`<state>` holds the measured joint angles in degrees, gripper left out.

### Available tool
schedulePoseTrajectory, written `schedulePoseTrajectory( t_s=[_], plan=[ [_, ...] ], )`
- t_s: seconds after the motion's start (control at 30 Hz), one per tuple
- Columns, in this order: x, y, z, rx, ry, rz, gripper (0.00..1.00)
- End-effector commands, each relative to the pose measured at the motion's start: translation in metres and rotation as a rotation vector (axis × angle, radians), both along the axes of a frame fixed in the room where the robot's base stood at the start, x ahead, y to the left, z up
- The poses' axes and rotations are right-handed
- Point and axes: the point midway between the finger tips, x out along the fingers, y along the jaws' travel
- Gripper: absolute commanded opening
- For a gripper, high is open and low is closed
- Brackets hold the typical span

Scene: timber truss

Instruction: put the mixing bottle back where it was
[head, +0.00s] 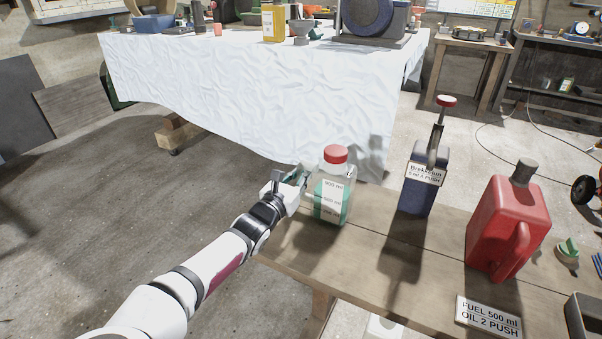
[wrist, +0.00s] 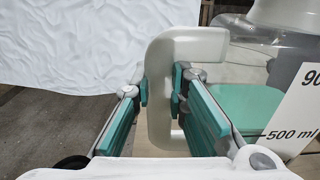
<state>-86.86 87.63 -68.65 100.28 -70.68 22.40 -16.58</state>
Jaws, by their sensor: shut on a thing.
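The mixing bottle (head: 331,190) is translucent, with a red cap, a white label marked in ml and green in its lower part. It stands upright at the left end of the wooden bench (head: 385,262); I cannot tell whether its base touches the wood. My gripper (head: 302,176) reaches it from the left. In the wrist view, my gripper (wrist: 160,88) is shut on the bottle's pale handle (wrist: 160,125), with a green pad on each side. The bottle's body (wrist: 240,105) is to the right of the jaws, its level green near the 500 ml mark.
A dark blue pump bottle (head: 417,192) and a red fuel can (head: 505,225) stand to the right on the bench. A label plate (head: 488,316) and a grey tray (head: 580,318) are at the front right. A white-draped table (head: 250,95) is behind.

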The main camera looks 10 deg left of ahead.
Motion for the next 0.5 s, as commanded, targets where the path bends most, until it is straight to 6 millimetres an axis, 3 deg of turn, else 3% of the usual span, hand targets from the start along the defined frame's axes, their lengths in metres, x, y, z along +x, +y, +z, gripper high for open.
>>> schedulePoseTrajectory(
  t_s=[0.17,0.2,0.27,0.5],
  plan=[
    [0.0005,-0.0002,-0.0011,-0.002,-0.002,0.0,0.0],
    [0.0003,-0.0001,-0.0024,0.0,0.0,0.0,0.21],
    [0.0002,-0.0001,-0.0024,0.0,0.0,0.0,0.34],
    [0.0002,0.0,-0.0024,0.0,0.0,0.0,0.34]
  ],
)
